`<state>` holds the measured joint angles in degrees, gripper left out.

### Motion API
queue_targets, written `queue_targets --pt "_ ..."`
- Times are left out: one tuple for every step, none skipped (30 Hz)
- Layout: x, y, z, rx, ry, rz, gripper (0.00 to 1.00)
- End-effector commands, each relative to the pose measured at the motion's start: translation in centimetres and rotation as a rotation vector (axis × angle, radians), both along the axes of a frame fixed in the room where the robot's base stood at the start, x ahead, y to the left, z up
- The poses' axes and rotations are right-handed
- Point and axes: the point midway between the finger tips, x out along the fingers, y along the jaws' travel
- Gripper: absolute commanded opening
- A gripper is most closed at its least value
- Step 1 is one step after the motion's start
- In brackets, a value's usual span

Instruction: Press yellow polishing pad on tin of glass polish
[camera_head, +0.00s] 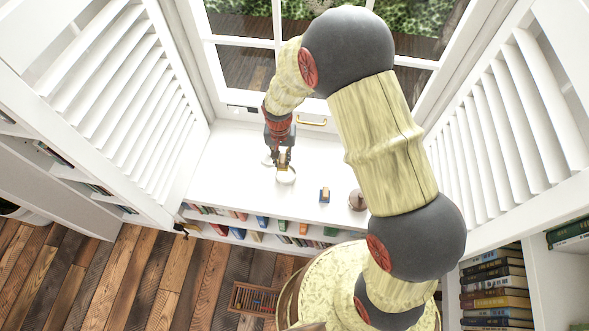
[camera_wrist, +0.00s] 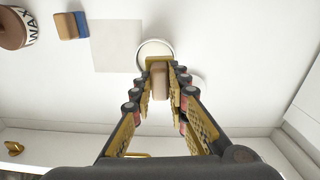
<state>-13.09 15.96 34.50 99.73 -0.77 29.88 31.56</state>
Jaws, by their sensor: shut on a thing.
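My gripper (camera_wrist: 163,72) is shut on a block with a tan back and a yellow layer, the yellow polishing pad (camera_wrist: 159,82). In the head view my gripper (camera_head: 284,158) points down at the white sill. The tin of glass polish (camera_wrist: 153,47) is a round pale tin with a thin rim. It lies right at the fingertips and the pad, which cover part of it; it also shows in the head view (camera_head: 286,178). I cannot tell whether the pad touches the tin.
A block with a blue layer (camera_wrist: 71,26) and a brown-topped tin marked WAX (camera_wrist: 14,27) stand apart on the sill. A pale square patch (camera_wrist: 117,45) lies between them and the polish tin. A window (camera_head: 245,70) is behind; slatted shutters (camera_head: 115,80) flank the sill.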

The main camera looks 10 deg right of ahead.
Motion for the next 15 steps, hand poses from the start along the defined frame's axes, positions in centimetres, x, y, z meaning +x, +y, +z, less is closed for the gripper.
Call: queue_targets --pt "0.4 -0.3 0.5 0.003 -0.004 -0.027 0.0" --pt "0.2 -0.4 0.6 0.004 -0.004 -0.043 0.0" --pt "0.1 -0.5 0.6 0.005 -0.004 -0.056 0.0" --pt "0.0 -0.6 0.5 0.005 -0.004 -0.064 0.0" --pt "0.0 -0.6 0.5 0.006 -0.005 -0.07 0.0" --pt "-0.1 -0.6 0.4 0.006 -0.005 -0.074 0.0" --pt "-0.1 -0.7 0.3 0.006 -0.005 -0.075 0.0" --pt "-0.1 -0.7 0.2 0.007 -0.005 -0.076 0.0" --pt "-0.1 -0.7 0.1 0.007 -0.005 -0.075 0.0" --pt "-0.1 -0.7 -0.1 0.007 -0.004 -0.075 0.0" --pt "-0.1 -0.7 -0.3 0.007 -0.004 -0.075 0.0" --pt "-0.1 -0.7 -0.5 0.007 -0.004 -0.074 0.0" --pt "-0.1 -0.7 -0.8 0.007 -0.004 -0.074 0.0" --pt "-0.1 -0.7 -1.0 0.006 -0.004 -0.074 0.0" --pt "-0.1 -0.7 -1.3 0.006 -0.004 -0.074 0.0"
